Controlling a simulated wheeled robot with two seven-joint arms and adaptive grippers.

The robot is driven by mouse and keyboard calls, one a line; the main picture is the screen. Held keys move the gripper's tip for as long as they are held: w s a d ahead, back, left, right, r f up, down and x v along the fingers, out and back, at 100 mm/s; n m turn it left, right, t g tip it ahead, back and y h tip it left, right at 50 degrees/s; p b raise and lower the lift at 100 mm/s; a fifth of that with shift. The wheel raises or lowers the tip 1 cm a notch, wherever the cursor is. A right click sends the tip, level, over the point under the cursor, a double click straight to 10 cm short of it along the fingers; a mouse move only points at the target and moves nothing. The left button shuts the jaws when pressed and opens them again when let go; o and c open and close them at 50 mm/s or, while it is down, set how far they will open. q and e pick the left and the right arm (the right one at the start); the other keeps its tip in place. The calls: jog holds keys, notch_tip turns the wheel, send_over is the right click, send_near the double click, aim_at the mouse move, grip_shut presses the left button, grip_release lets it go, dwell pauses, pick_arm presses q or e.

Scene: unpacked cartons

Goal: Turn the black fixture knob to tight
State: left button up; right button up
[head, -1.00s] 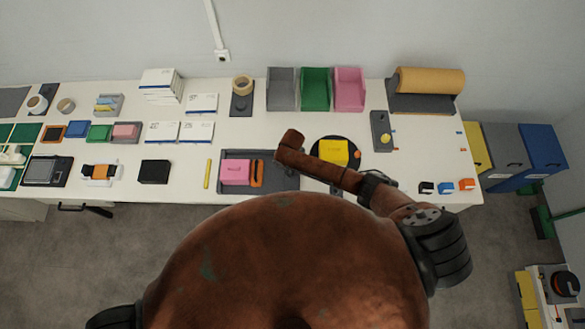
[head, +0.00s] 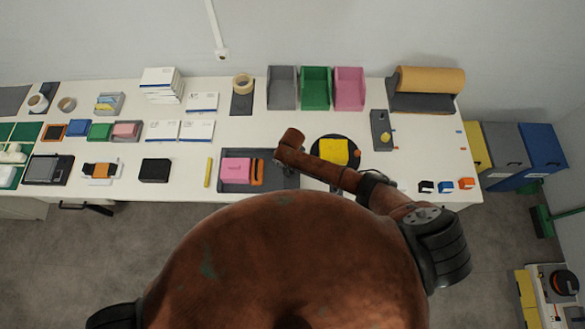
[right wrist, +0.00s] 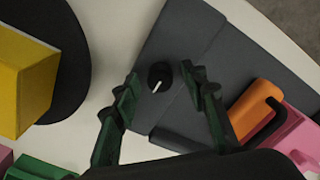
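The black knob (right wrist: 160,76) shows in the right wrist view on a dark grey fixture (right wrist: 190,35). It is small and round, with a white pointer line toward the picture's lower left. My right gripper (right wrist: 161,79) is open, with one green finger on each side of the knob in the picture. Gaps show between knob and fingers; I cannot tell whether the tips are level with it. In the head view the grey fixture (head: 285,182) lies on the table, partly under my right wrist (head: 288,150), which hides the knob. My left gripper is out of view.
A pink block (head: 236,168) and an orange clamp-like piece (head: 256,173) with a black handle lie on the fixture. A yellow box (head: 334,151) stands on a black disc (head: 353,142) beside it. Coloured bins (head: 315,88) stand behind. Bare table lies between fixture and bins.

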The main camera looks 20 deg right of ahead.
notch_tip(320, 180, up, 12)
dwell(0.6)
jog(key=shift+d, duration=0.1)
dwell(0.4)
